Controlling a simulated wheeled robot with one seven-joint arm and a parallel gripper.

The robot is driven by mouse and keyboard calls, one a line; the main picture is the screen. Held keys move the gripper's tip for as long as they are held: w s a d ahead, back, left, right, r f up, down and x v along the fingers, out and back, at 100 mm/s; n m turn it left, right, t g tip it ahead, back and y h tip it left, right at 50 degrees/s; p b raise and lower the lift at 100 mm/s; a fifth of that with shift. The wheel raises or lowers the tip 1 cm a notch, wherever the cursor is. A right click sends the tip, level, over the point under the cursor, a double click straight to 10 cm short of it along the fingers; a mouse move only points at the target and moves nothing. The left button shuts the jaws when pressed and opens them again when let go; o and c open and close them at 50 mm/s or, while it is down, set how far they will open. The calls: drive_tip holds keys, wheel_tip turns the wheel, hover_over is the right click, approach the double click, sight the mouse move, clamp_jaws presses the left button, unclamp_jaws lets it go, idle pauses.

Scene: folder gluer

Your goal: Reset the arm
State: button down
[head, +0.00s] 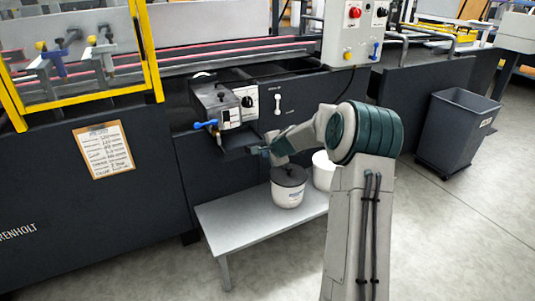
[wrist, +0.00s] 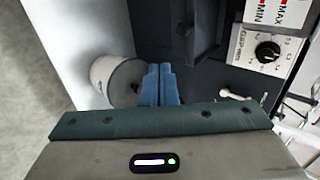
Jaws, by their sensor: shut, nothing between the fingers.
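My gripper (head: 262,149) is at the end of my bent arm, in front of the machine's glue unit (head: 222,105) and above the lidded white bucket (head: 288,190). In the wrist view my gripper's blue fingers (wrist: 160,85) are together and empty. The bucket's dark lid and white side (wrist: 112,78) show just left of the fingers there. The fingers look apart from the bucket and from the unit.
A low grey bench (head: 228,222) carries the lidded bucket and a second white bucket (head: 323,172), partly hidden by my arm. A blue-handled valve (head: 206,125) sticks out of the unit. A dark bin (head: 455,130) stands at right.

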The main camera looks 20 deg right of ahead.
drive_tip(key=s+a+r+n+g+p, duration=0.2)
drive_tip(key=s+a+r+n+p, duration=0.35)
drive_tip(key=s+r, duration=0.35)
drive_tip(key=s+a+r+n+g+p, duration=0.1)
drive_tip(key=s+a+r+n+p, duration=0.35)
drive_tip(key=s+a+r, duration=0.35)
drive_tip(key=s+r+n+g+p, duration=0.2)
drive_tip(key=s+r+p, duration=0.3)
drive_tip(key=s, duration=0.9)
drive_tip(key=s+d+r+n+g+h+p, duration=0.1)
drive_tip(key=s+r+n+p, duration=0.2)
drive_tip(key=s, duration=1)
wheel_tip(320, 180, up, 3)
drive_tip(key=shift+s+d+r+n+g+h+p, duration=0.2)
drive_tip(key=shift+s+d+n+g+h+p, duration=0.15)
drive_tip(key=shift+p, duration=0.9)
